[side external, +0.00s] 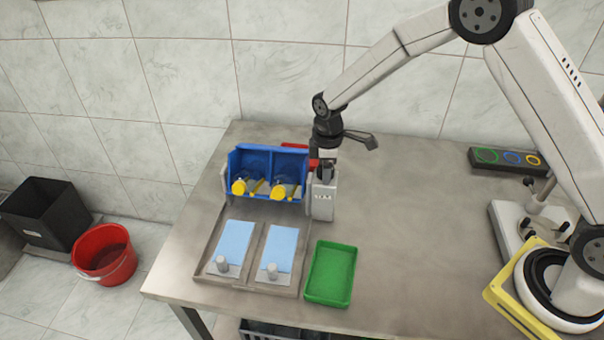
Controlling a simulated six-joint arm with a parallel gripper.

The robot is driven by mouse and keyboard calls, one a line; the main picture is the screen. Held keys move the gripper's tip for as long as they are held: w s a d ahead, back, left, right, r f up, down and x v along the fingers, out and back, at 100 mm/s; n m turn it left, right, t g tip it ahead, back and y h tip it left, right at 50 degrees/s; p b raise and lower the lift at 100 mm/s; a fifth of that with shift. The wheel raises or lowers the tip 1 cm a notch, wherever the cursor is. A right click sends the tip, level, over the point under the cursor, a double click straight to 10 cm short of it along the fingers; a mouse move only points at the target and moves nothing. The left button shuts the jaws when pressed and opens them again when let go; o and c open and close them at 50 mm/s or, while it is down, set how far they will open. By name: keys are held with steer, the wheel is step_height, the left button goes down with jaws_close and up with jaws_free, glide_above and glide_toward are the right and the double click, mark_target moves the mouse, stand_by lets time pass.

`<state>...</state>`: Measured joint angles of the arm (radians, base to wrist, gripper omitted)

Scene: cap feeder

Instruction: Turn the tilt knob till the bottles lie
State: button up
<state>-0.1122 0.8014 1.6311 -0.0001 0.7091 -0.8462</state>
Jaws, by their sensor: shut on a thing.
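A blue two-compartment holder (267,160) stands at the back left of the table, tilted with its open side to the front. One yellow-capped bottle shows in each compartment, a left bottle (240,187) and a right bottle (281,190). Both lean with their yellow ends toward the front; whether they lie fully flat I cannot tell. A grey box (323,202) with small dark markings stands at the holder's right end. My gripper (325,172) points down onto the top of this box and is shut on the tilt knob there. The knob itself is mostly hidden by the fingers.
A metal tray (238,282) with two blue pads (235,241) (281,245) and small grey cylinders lies in front. A green tray (331,272) is right of it. Something red sits behind the holder. The table's middle right is clear.

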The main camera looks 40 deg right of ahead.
steer(key=shift+m, duration=0.3)
steer(key=m, duration=0.2)
steer(key=shift+m, duration=0.4)
steer(key=o, duration=1.3)
steer(key=shift+r, duration=3.5)
